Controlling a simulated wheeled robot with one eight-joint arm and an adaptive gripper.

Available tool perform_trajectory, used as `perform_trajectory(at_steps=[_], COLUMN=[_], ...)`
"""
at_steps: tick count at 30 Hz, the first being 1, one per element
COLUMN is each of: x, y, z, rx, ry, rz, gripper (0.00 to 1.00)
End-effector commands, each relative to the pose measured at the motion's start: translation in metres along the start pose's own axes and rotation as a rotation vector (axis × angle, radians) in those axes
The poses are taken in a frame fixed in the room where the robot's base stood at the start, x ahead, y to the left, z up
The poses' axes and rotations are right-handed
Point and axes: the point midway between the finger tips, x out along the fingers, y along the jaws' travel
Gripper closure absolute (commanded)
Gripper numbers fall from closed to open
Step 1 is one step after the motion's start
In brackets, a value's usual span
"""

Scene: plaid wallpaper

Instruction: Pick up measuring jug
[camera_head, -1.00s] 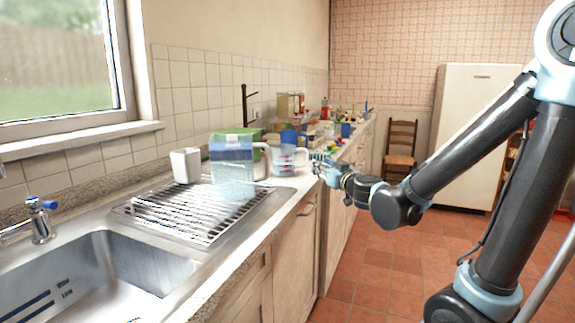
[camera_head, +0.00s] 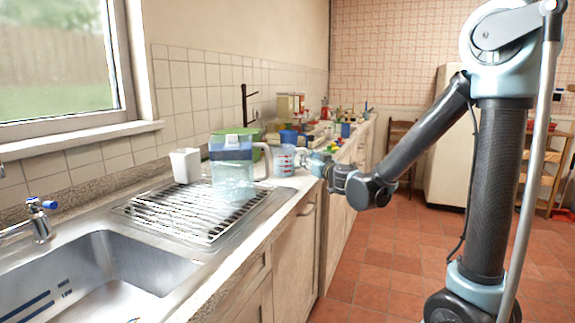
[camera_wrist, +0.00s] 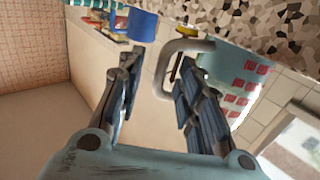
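The measuring jug (camera_head: 284,161) is clear with red markings and stands upright on the counter, beyond the blue-lidded pitcher. In the wrist view the jug (camera_wrist: 238,84) fills the upper right, with its pale handle (camera_wrist: 163,72) towards the fingers. My gripper (camera_wrist: 155,64) is open. The handle's outer bar shows in the gap between the two fingers, and the right finger hides part of the handle. No grip on it shows. In the head view my gripper (camera_head: 320,164) is at the counter edge, just right of the jug, and hides its handle side.
A green bowl (camera_head: 257,150) and a blue container (camera_head: 289,137) are close by the jug. Clutter lines the far counter.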

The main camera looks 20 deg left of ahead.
Motion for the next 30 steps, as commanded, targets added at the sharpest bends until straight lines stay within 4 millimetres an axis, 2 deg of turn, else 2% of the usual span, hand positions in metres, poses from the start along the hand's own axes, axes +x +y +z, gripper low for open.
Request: perform_trajectory(at_steps=[3,6,16,17,21,30], x=[0.017,0.026,0.031,0.031,0.030,0.030], y=[0.000,0.000,0.000,0.000,0.000,0.000], z=[0.000,0.000,0.000,0.000,0.000,0.000], rx=[0.000,0.000,0.000,0.000,0.000,0.000], ry=[0.000,0.000,-0.001,-0.001,-0.001,-0.001], rz=[0.000,0.000,0.000,0.000,0.000,0.000], gripper=[0.67,0.67,0.67,0.71,1.00,1.00])
